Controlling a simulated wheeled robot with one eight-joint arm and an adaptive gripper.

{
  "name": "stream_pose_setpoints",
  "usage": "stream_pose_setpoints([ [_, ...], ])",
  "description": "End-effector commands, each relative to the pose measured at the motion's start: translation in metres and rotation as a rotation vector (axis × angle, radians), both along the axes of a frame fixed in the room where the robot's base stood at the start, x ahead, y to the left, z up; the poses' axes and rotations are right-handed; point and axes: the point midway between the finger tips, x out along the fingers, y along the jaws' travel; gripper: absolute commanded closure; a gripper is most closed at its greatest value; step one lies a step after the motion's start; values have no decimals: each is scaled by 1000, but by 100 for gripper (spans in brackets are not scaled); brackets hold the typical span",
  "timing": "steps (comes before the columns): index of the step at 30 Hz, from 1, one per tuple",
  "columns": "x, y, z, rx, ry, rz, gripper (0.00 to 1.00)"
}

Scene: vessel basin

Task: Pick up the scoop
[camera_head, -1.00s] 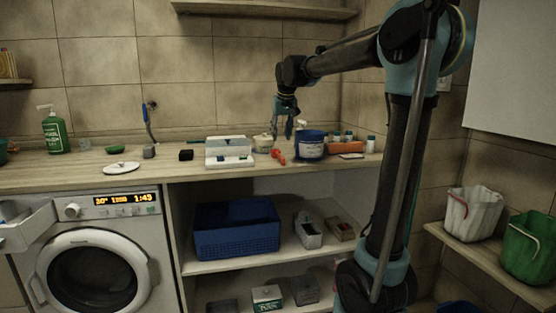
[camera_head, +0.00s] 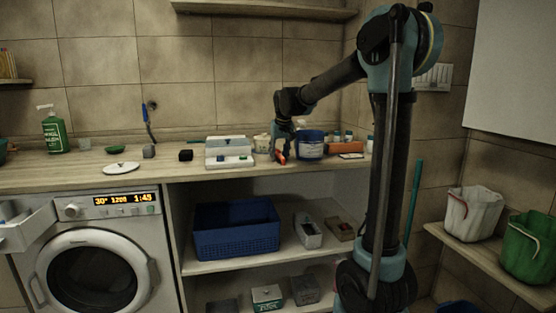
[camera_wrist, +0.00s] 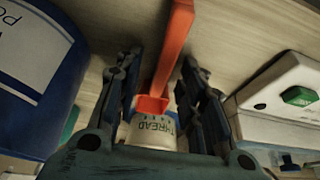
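The red-orange scoop (camera_wrist: 172,50) lies on the wooden counter, with its long handle towards the top of the wrist view and its small square cup nearer me. My gripper (camera_wrist: 160,78) is open, with one dark finger on each side of the scoop. Gaps seem to show between fingers and scoop, so it does not look clamped. In the head view my gripper (camera_head: 283,152) is down at the counter, and a bit of the red scoop (camera_head: 281,158) shows by the fingers. The rest of it is hidden there.
A white tub labelled THREAD (camera_wrist: 152,133) stands just beyond the scoop's cup in the wrist view. A blue tub (camera_wrist: 35,75) is close on the left, and a white box (camera_wrist: 285,100) with a green part is on the right. An orange box (camera_head: 346,147) stands right of the blue tub.

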Motion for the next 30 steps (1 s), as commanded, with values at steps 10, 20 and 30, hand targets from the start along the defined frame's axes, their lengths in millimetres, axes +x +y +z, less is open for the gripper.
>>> stream_pose_setpoints([
  [10,0,0,0,0,0,0,99],
  [20,0,0,0,0,0,0,100],
  [30,0,0,35,0,0,0,100],
])
